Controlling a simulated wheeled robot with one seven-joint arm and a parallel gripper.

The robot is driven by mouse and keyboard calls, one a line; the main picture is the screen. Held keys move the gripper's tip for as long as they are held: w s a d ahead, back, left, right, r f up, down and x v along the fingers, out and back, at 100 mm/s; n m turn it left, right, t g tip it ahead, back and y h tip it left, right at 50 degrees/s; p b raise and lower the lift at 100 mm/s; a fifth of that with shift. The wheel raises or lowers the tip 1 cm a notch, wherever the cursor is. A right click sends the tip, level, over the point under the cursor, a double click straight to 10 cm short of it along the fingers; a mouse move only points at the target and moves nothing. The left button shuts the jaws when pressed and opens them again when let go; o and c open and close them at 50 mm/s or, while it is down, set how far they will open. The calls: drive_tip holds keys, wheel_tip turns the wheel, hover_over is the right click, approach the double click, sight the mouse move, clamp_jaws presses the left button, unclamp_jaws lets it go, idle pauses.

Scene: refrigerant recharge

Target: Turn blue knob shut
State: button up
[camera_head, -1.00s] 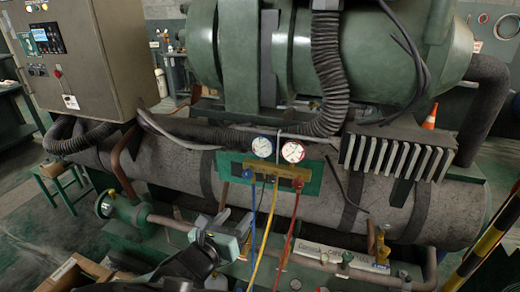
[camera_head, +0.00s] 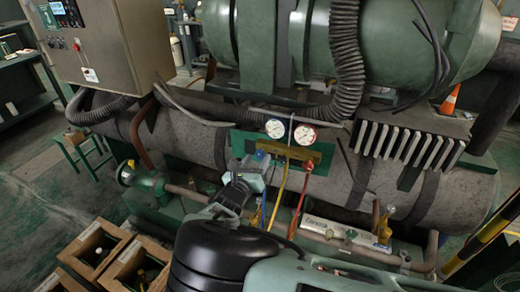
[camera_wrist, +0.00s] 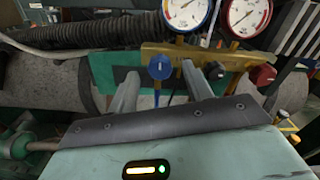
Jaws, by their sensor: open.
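The blue knob (camera_wrist: 160,67) is on the left of the brass manifold (camera_wrist: 225,57), under the blue-ringed gauge (camera_wrist: 187,12). A blue hose hangs below it. My gripper (camera_wrist: 162,84) is open and empty, with one finger low to the left of the knob and the other to its right. The knob appears between the fingertips, a little beyond them; I see no contact. In the head view my gripper (camera_head: 254,162) is in front of the manifold (camera_head: 290,151) and hides most of the blue knob.
A red knob (camera_wrist: 263,74) and red-ringed gauge (camera_wrist: 247,15) are on the manifold's right. Yellow and red hoses (camera_head: 299,212) hang below. A large grey pipe (camera_head: 345,180) runs behind. A ribbed black hose (camera_wrist: 85,32) passes at upper left. Wooden crates (camera_head: 135,262) stand at lower left.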

sight(259, 156)
drive_tip(key=shift+p+x, duration=0.45)
drive_tip(key=shift+x, duration=1.35)
drive_tip(key=c, duration=1)
drive_tip(key=shift+o, duration=0.2)
